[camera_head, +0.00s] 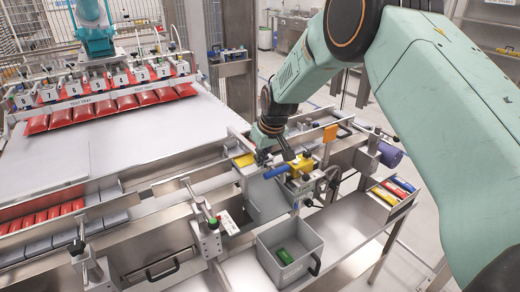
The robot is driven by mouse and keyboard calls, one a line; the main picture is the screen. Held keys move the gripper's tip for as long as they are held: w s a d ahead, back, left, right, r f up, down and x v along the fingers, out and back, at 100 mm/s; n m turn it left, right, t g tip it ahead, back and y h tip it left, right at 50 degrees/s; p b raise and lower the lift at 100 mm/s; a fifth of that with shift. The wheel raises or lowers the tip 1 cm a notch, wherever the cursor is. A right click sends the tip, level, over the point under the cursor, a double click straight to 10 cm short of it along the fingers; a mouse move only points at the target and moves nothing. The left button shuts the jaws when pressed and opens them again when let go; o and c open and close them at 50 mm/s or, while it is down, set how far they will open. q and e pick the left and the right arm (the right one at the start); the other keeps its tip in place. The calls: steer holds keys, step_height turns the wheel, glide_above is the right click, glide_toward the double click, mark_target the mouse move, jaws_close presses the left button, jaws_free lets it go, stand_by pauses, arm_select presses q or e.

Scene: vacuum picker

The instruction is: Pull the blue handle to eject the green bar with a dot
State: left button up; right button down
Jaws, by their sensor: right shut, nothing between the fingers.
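The blue handle (275,172) sticks out to the left from a yellow block on the metal machine frame. My right gripper (268,157) is just above and behind the handle. It is shut with nothing between its fingers; whether it touches the handle I cannot tell. A green bar (285,256) lies inside the grey bin (305,244) below the handle, on the lower shelf. A dot on the bar is too small to make out. My left gripper is out of view.
A yellow bar (244,160) lies in the channel left of my right gripper. A small tray (383,197) with several coloured bars stands at the right. Red packs (90,111) hang under a row of numbered units at the back left. The lower shelf (340,225) has bare room right of the bin.

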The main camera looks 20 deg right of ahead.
steer(key=shift+s+d+f+p, duration=0.1)
steer(key=shift+s+f+p, duration=0.1)
steer(key=shift+s, duration=0.3)
steer(key=shift+s+d+f+p, duration=0.1)
steer(key=shift+s+f, duration=0.1)
steer(key=shift+s, duration=0.3)
steer(key=shift+s+r, duration=0.1)
steer(key=shift+s+a+r, duration=0.1)
steer(key=shift+a, duration=0.05)
steer(key=shift+f, duration=0.2)
